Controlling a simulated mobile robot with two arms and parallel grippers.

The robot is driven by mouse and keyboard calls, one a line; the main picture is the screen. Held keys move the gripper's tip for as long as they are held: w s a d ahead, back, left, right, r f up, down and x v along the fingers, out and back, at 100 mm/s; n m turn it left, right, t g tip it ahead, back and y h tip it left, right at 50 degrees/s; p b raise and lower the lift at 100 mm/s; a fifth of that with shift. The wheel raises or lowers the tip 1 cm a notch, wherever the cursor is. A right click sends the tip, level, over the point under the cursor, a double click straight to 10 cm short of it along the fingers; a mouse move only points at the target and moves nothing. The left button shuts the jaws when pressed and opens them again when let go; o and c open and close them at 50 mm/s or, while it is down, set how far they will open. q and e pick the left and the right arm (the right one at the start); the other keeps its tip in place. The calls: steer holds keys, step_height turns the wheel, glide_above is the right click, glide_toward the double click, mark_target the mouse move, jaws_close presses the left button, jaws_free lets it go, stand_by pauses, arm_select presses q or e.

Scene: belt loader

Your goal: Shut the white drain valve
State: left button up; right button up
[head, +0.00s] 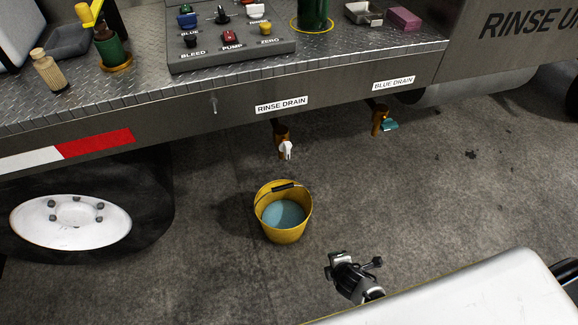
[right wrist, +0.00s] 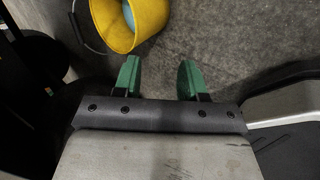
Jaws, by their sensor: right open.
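The white drain valve (head: 287,150) sits on a brown pipe (head: 281,132) under the "RINSE DRAIN" label (head: 281,105). Its white handle points roughly downward, in line with the pipe. My right gripper (head: 334,266) is in the lower middle of the head view, below and to the right of the valve, well apart from it. In the right wrist view its green-tipped fingers (right wrist: 160,78) are spread with nothing between them. The valve is not in the right wrist view. My left gripper is not in view.
A yellow bucket (head: 296,231) with bluish liquid stands on the floor below the valve; it also shows in the right wrist view (right wrist: 150,24). A second drain with a teal handle (head: 390,126) is to the right. The truck deck edge (head: 224,103) runs above. Floor around the bucket is clear.

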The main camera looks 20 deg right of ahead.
steer(key=w+a+r+n+t+b, duration=0.2)
steer(key=w+r+n+t+b, duration=0.4)
steer(key=w+n, duration=0.45)
arm_select(q)
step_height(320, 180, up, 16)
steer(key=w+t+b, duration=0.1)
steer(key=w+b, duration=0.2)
steer(key=b, duration=0.3)
arm_select(e)
steer(key=n+t+y, duration=0.1)
steer(key=n+t, duration=0.3)
steer(key=n, duration=0.4)
glide_toward(288, 152)
steer(key=w, duration=0.3)
steer(key=w+b, duration=0.1)
steer(key=w, duration=0.1)
steer(key=w+b, duration=0.1)
steer(key=w, duration=0.2)
steer(key=shift+w+f, duration=0.3)
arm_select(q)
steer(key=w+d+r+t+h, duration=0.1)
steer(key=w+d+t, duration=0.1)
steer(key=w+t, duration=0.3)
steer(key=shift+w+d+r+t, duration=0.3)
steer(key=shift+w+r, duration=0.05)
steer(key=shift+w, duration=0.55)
arm_select(e)
steer(key=shift+w, duration=0.35)
jaws_close()
